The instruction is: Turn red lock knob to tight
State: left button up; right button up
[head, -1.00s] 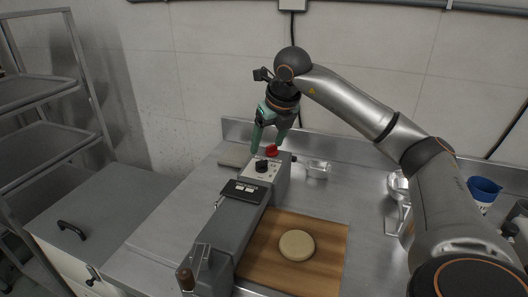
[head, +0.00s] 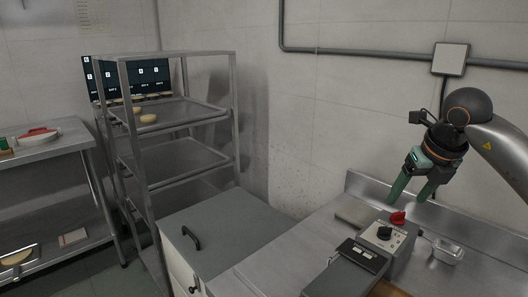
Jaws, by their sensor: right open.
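The red lock knob (head: 397,217) sits on the far end of the grey machine (head: 372,258) on the steel counter, beside a black dial (head: 384,232) on its light panel. My right gripper (head: 409,194), with green fingers, is open just above the red knob. The fingers point down and are apart with nothing held between them; whether one touches the knob I cannot tell. Any markings by the knob are too small to read. My left gripper is not in view.
A small metal tin (head: 447,252) stands right of the machine. A grey lidded cabinet (head: 228,240) stands left of the counter. The wall is close behind the counter.

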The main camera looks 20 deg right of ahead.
aim_at(397, 218)
jog(key=k+j, duration=0.35)
jog(key=j, duration=0.15)
jog(key=k+j, duration=0.4)
jog(key=j, duration=0.1)
